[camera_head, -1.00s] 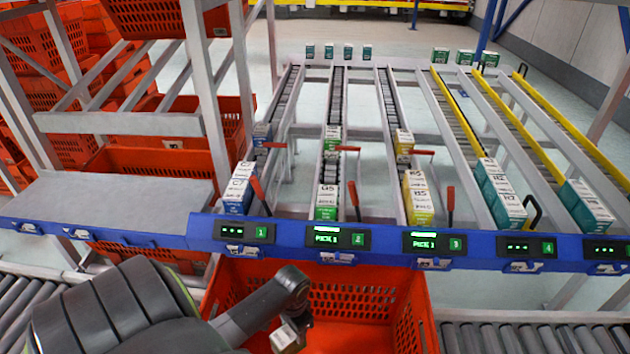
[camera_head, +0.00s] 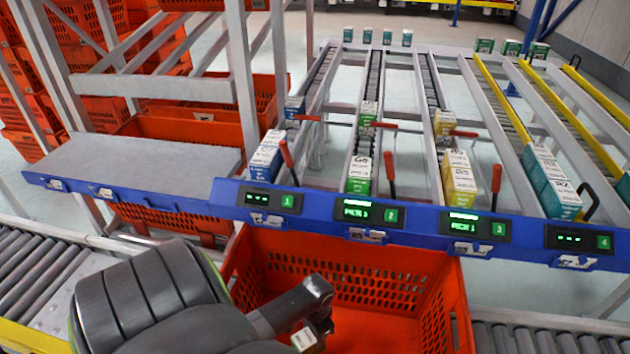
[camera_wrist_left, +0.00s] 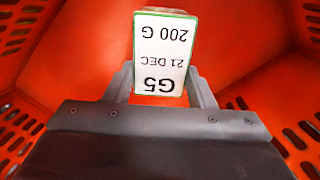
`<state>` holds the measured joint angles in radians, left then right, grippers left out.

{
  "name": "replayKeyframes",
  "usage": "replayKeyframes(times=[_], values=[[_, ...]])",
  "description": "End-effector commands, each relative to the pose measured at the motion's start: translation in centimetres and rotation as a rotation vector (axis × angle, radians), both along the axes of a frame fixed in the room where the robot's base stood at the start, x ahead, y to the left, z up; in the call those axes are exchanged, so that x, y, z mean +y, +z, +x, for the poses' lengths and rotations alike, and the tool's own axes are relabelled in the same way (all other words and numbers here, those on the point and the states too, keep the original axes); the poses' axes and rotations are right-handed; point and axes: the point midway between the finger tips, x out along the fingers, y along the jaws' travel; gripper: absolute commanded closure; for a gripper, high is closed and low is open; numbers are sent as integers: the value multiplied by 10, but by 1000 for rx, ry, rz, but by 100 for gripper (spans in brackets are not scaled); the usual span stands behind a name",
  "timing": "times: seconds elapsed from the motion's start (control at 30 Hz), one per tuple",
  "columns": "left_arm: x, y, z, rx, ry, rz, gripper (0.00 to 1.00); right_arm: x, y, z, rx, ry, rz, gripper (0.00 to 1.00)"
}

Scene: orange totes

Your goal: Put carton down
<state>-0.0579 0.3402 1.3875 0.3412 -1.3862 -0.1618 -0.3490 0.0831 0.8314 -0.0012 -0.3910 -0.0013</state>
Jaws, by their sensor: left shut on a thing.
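A small carton (camera_wrist_left: 162,52) with a white face, a green edge and the print "G5", "21 DEC" and "200 G" fills the upper middle of the left wrist view. My left gripper (camera_wrist_left: 164,88) is shut on it, with one finger on each side. In the head view the carton (camera_head: 304,339) shows as a small pale patch low in the frame, at the end of my left arm. It is over or inside the orange tote (camera_head: 365,261); the tote's red-orange walls surround it in the wrist view. Whether the carton touches the tote floor is not clear. My right gripper is not in view.
A blue rail (camera_head: 415,222) with lit displays runs behind the tote. Flow lanes beyond it hold green (camera_head: 358,174), yellow (camera_head: 459,181), blue and teal cartons. A grey shelf (camera_head: 140,165) is at left. Roller conveyors (camera_head: 35,272) lie on both sides of the tote.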

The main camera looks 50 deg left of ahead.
Motion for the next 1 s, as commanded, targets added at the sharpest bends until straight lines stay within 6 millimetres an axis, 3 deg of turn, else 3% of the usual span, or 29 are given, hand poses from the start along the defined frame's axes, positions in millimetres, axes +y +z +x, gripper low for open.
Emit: replayKeyframes(times=[0.2, 0.73, 0.77, 0.9, 1.0], values=[[0, -31, 0, 1, 1, -1, 80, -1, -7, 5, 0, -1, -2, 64], [0, -39, 0, 0, 0, 0, 80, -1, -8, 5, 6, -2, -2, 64], [0, -39, 0, 0, 0, 0, 48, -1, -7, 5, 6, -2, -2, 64], [0, -39, 0, 1, 0, 0, 30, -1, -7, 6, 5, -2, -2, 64], [0, -39, -1, 1, 0, 0, 29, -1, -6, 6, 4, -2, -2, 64]])
